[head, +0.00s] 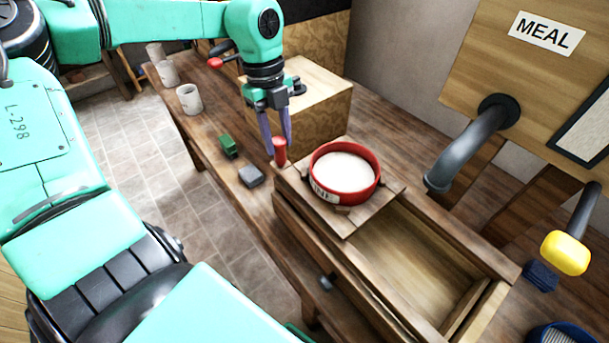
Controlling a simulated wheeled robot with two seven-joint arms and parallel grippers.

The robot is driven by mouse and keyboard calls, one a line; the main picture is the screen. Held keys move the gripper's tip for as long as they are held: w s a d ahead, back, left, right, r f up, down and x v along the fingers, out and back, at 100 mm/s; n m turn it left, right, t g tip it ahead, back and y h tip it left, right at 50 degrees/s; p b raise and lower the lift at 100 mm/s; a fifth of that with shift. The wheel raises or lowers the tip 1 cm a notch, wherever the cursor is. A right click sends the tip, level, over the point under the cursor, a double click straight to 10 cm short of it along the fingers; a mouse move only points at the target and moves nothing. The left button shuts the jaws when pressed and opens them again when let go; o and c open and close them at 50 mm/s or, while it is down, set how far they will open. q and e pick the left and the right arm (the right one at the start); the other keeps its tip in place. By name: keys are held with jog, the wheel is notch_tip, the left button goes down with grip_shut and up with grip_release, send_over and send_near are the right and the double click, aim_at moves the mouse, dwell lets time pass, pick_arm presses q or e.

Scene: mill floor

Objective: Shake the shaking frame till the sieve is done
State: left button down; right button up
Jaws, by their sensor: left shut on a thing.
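A red round sieve (317,167) with a pale label on its front holds white meal or flour. It sits on the wooden shaking frame (349,222), at the left end of an open wooden trough (430,262). A red upright handle (280,146) stands at the frame's left corner. My left gripper (278,150) comes down from above and is shut on this red handle, its purple fingertips on either side of it. The inside of the trough to the right of the frame shows bare wood. My right gripper is not in view.
A MEAL board (545,33) with a grey pipe (466,150) hangs at the right, near a yellow knob (565,253). A wooden box (309,88) stands behind the gripper. A green block (229,147), a grey block (251,175) and several pale cups (190,99) are on the bench.

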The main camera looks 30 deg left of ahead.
pick_arm(q)
jog(key=shift+s+d+f, duration=0.1)
jog(key=shift+d+f, duration=0.05)
jog(key=shift+d, duration=0.25)
jog(key=s+d+b, duration=0.1)
jog(key=d, duration=0.2)
jog(key=s+d+b, duration=0.1)
jog(key=d, duration=0.2)
jog(key=s+d+b, duration=0.1)
jog(key=d, duration=0.2)
jog(key=shift+d+b, duration=0.35)
jog(key=shift+b, duration=0.05)
jog(key=shift+d, duration=0.15)
jog(key=w+a, duration=0.1)
jog(key=a, duration=0.2)
jog(key=a+p, duration=0.1)
jog(key=a, duration=0.2)
jog(key=w+a, duration=0.1)
jog(key=a, duration=0.2)
jog(key=shift+w+r+p, duration=0.25)
jog(key=shift+w+p, duration=0.1)
jog(key=shift+p, duration=0.05)
jog(key=shift+w+a+f, duration=0.1)
jog(key=shift+a, duration=0.25)
jog(key=shift+d, duration=0.15)
